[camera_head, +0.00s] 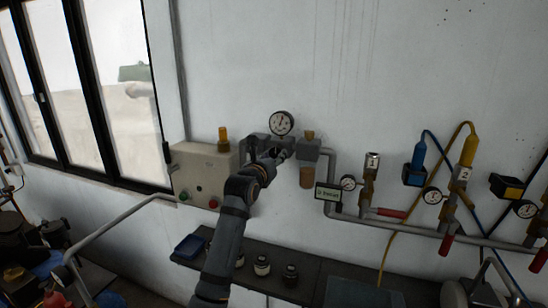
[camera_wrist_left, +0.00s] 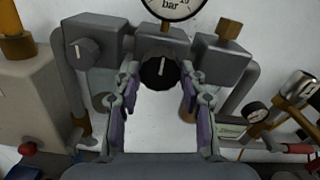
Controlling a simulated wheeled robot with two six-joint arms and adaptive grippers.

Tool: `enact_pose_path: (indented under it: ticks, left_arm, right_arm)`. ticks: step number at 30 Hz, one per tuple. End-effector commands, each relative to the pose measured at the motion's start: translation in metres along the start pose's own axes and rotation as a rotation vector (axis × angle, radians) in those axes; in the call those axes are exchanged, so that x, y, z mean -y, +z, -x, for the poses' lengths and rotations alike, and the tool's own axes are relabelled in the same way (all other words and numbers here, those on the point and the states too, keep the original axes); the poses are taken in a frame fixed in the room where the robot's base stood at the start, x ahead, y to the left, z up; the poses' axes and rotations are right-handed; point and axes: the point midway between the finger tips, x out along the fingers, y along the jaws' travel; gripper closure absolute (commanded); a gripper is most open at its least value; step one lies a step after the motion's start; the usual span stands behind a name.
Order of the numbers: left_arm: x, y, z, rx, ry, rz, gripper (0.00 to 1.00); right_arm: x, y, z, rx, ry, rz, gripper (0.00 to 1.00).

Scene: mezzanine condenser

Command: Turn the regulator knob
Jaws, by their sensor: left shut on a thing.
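The regulator knob (camera_wrist_left: 158,72) is black and round, with a white mark standing near upright. It sits on the front of the grey regulator body (camera_wrist_left: 160,46), below a round pressure gauge (camera_head: 281,123) marked "bar". My left gripper (camera_head: 279,155) reaches up to it from below; it also shows in the left wrist view (camera_wrist_left: 162,80), with one finger at each side of the knob. It is shut on the knob. In the head view the gripper hides most of the knob. My right gripper is in neither view.
Left of the regulator are a grey valve block with its own knob (camera_wrist_left: 82,52) and a beige control box (camera_head: 201,175). To the right, a filter bowl (camera_head: 306,177), pipes and hose couplings line the wall. A dark shelf (camera_head: 325,268) with small jars runs below.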

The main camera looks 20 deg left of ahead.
Motion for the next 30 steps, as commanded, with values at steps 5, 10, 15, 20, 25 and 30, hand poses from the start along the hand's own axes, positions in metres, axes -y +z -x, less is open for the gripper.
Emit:
enact_pose_path:
  ticks: [5, 10, 15, 20, 25, 30]
  left_arm:
    - [-0.001, -0.003, 0.0, -0.007, 0.001, -0.006, 0.9]
    - [-0.001, -0.003, 0.0, -0.007, 0.001, -0.006, 0.9]
    - [-0.001, -0.003, 0.0, -0.006, 0.001, -0.005, 0.47]
    - [0.0, -0.002, 0.0, -0.004, 0.001, -0.005, 0.37]
    - [0.0, -0.001, 0.0, -0.003, 0.0, -0.005, 0.37]
    - [-0.001, -0.002, 0.012, -0.002, 0.001, -0.006, 0.37]
  right_arm:
    - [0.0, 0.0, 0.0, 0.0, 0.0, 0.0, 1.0]
    - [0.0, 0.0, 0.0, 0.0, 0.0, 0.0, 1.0]
    - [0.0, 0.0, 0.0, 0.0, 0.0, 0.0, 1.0]
    - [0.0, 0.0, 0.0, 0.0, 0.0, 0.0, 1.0]
    - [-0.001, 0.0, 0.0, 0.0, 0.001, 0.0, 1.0]
    - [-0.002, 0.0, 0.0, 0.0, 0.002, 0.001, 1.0]
